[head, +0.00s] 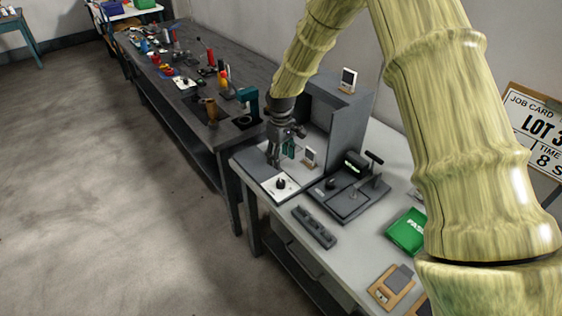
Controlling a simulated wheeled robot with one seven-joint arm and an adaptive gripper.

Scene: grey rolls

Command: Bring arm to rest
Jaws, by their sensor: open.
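My arm, with a wood-like yellow-green surface, arches from the lower right of the head view over the light grey bench (284,221). My gripper (281,160) hangs at its end, pointing down above the left part of this bench. It is open. A small teal thing (289,149) shows right beside the fingers; I cannot tell whether it is part of the gripper. A white plate with a black knob (281,184) lies just below and in front of the gripper.
A grey panelled booth (345,116) stands behind the gripper. A dark device with a lever (350,188), a dark block (314,227) and a green box (407,231) are on the bench. A dark workbench (181,98) with tools adjoins at left. The floor (90,190) is clear.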

